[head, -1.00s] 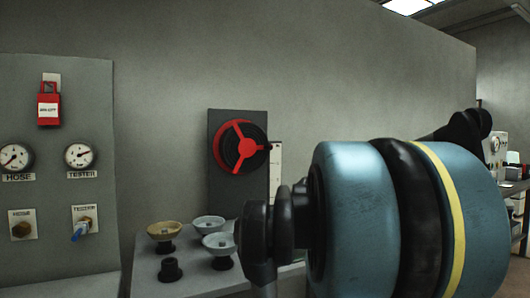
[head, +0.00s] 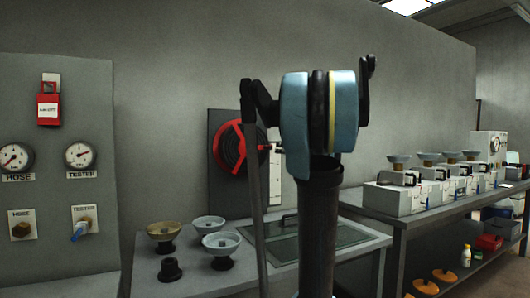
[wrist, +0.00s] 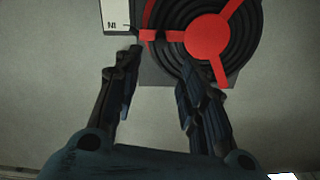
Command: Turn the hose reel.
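The hose reel is a black disc with a red three-spoked hub, mounted on a grey wall panel (head: 214,122). In the head view the reel (head: 228,150) is partly hidden by my arm. In the wrist view the reel (wrist: 208,40) fills the top right, with one red spoke pointing left to its rim. My gripper (wrist: 160,72) is open and empty in the wrist view, its two dark fingers spread below the reel's left side. The left fingertip appears close to the spoke's outer end; I cannot tell whether it touches. The fingers are not clearly visible in the head view.
Several bowl-shaped pieces (head: 221,244) stand on the bench below the reel. A gauge panel (head: 60,250) stands at left. A white plate (wrist: 116,14) is beside the reel. A long bench (head: 425,212) with several white units runs along the right.

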